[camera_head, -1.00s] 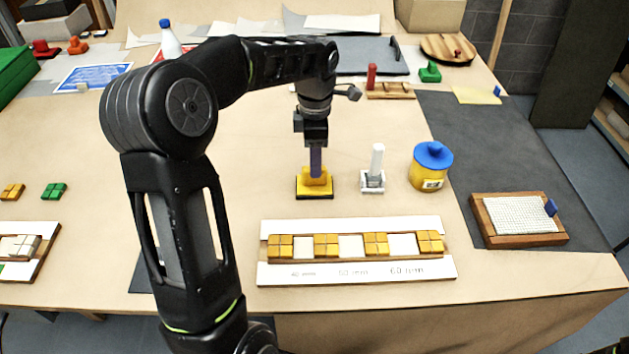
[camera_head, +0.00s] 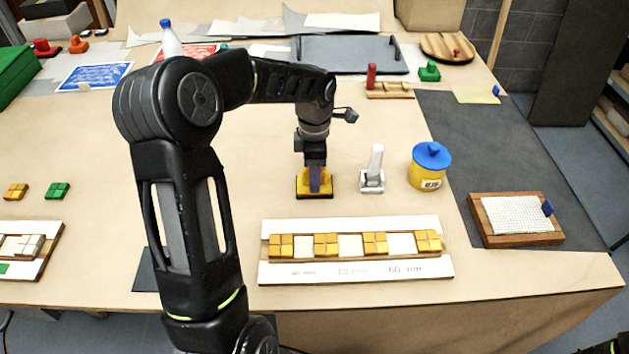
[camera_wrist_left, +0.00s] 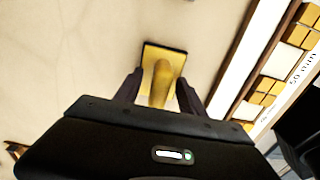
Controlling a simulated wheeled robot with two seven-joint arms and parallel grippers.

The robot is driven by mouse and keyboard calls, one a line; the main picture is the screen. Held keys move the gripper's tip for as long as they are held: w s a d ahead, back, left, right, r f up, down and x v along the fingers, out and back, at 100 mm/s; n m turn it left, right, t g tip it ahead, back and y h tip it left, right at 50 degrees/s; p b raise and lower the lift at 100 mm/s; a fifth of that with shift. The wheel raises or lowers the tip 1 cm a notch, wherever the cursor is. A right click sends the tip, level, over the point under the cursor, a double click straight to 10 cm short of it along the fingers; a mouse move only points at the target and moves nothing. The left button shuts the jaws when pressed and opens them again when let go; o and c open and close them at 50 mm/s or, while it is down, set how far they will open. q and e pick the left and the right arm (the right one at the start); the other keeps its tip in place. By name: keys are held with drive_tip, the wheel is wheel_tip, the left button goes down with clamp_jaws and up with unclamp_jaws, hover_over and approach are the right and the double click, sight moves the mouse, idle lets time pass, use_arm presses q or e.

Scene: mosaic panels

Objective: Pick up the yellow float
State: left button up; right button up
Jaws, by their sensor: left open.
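The yellow float (camera_head: 301,184) stands on the table on a flat dark-edged base, behind the tile strip. It also shows in the left wrist view, with its yellow base plate (camera_wrist_left: 152,55) and an upright handle (camera_wrist_left: 161,84). My left gripper (camera_head: 314,184) is lowered over the float from above. In the left wrist view its open fingers (camera_wrist_left: 160,90) are on either side of the handle. Contact with the handle cannot be told.
A white-handled tool (camera_head: 374,165) and a yellow tub with a blue lid (camera_head: 431,170) stand to the right of the float. A tile strip on a white board (camera_head: 350,271) lies in front. A framed mesh (camera_head: 518,216) lies at the right.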

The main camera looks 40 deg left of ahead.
use_arm(q)
drive_tip(key=shift+c, duration=0.6)
clamp_jaws()
